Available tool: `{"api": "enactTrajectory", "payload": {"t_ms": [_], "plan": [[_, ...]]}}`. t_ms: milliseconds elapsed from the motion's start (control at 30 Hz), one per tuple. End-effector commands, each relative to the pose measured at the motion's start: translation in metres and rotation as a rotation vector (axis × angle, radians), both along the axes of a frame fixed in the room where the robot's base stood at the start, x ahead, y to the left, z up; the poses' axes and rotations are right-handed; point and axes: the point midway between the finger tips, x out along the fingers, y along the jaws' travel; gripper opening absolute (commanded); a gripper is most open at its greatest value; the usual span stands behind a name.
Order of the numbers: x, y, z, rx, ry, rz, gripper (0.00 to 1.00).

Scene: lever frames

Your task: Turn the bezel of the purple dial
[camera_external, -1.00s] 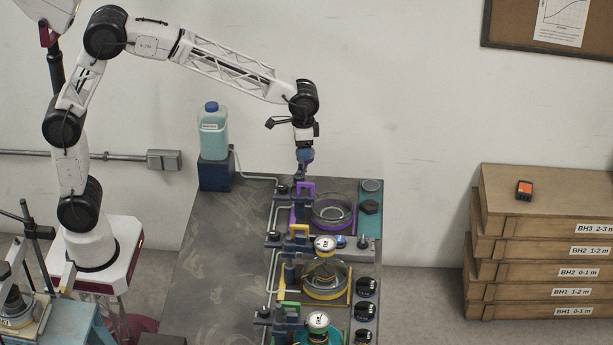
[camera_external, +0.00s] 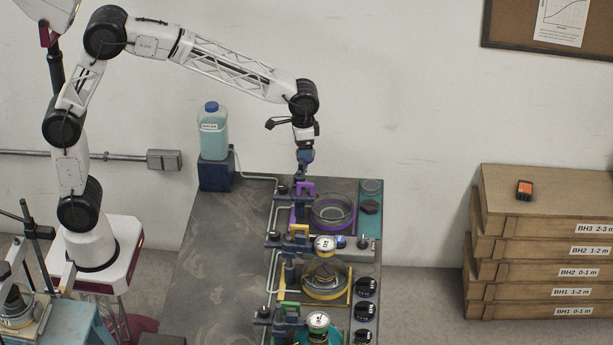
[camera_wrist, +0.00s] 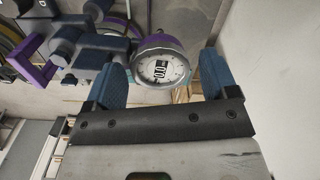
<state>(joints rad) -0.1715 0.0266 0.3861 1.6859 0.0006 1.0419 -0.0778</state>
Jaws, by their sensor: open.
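My gripper (camera_wrist: 162,74) is open, with one blue finger on each side of the dial. Gaps show between the fingers and the bezel, and I see no clear contact.
A purple-rimmed ring (camera_external: 333,211) stands right of the bracket. Nearer are a yellow-marked station with a dial (camera_external: 325,246) and a green-marked one with a dial (camera_external: 318,321). The bench's left side (camera_external: 225,260) is clear.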

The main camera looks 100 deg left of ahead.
Motion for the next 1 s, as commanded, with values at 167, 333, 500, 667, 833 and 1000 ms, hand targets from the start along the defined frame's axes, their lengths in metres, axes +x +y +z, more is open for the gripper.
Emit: {"api": "enactTrajectory", "payload": {"t_ms": [167, 333, 500, 667, 833, 1000], "plan": [[-0.0001, -0.0014, -0.0007, -0.001, 0.001, -0.006, 0.87], [-0.0003, -0.0014, -0.001, -0.001, 0.002, -0.037, 0.87], [-0.0006, -0.0009, -0.0012, -0.002, 0.003, -0.104, 0.87], [-0.0006, -0.0001, -0.0013, -0.002, 0.003, -0.197, 0.87], [-0.0005, 0.0009, -0.0011, -0.001, 0.002, -0.308, 0.87], [-0.0003, 0.0019, -0.0005, -0.001, 0.001, -0.419, 0.87]]}}
